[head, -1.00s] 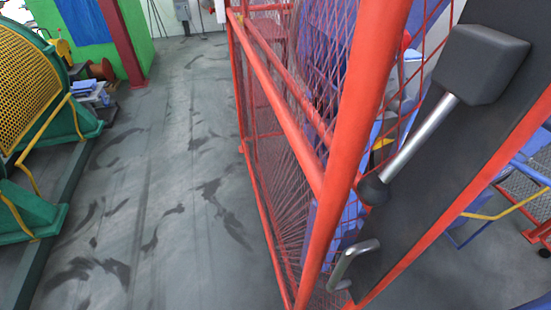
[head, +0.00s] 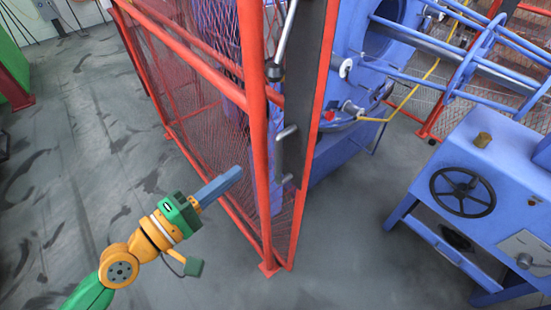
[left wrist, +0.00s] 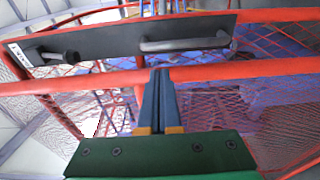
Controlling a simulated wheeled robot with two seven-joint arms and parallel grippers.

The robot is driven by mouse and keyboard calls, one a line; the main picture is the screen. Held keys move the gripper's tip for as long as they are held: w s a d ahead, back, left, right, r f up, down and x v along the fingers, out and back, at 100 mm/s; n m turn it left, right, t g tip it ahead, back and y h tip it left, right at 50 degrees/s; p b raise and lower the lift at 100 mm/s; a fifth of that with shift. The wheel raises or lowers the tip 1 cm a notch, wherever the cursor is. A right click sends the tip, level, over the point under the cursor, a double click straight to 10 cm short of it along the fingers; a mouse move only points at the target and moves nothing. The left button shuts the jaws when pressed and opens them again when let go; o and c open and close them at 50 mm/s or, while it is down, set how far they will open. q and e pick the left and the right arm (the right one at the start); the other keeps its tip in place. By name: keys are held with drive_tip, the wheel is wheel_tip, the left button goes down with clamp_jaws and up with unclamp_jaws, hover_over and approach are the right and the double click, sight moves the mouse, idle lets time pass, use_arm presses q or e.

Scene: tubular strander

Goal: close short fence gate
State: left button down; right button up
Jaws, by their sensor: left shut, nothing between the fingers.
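The short fence gate is a red frame with red mesh. It carries a dark upright panel (head: 298,105) with a silver bar handle (head: 286,134) and a long lever above it (head: 286,38). The panel also shows in the left wrist view (left wrist: 110,42), with its handle (left wrist: 185,42) near the top middle. My left gripper (head: 238,171) is shut and empty, left of the red post (head: 257,120) in the head view. In the left wrist view its fingertips (left wrist: 160,72) overlap a red bar; I cannot tell if they touch it. My right gripper is out of view.
The red mesh fence (head: 190,105) runs back left. Behind the gate stands a blue machine (head: 350,80). A blue stand with a black handwheel (head: 462,192) is at right. The grey floor (head: 340,250) is clear in front.

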use_arm(q)
drive_tip(key=p+x, duration=0.3)
drive_tip(key=x, duration=0.7)
drive_tip(key=shift+w+a+f, duration=0.2)
drive_tip(key=shift+w+a, duration=0.05)
drive_tip(key=shift+a, duration=0.1)
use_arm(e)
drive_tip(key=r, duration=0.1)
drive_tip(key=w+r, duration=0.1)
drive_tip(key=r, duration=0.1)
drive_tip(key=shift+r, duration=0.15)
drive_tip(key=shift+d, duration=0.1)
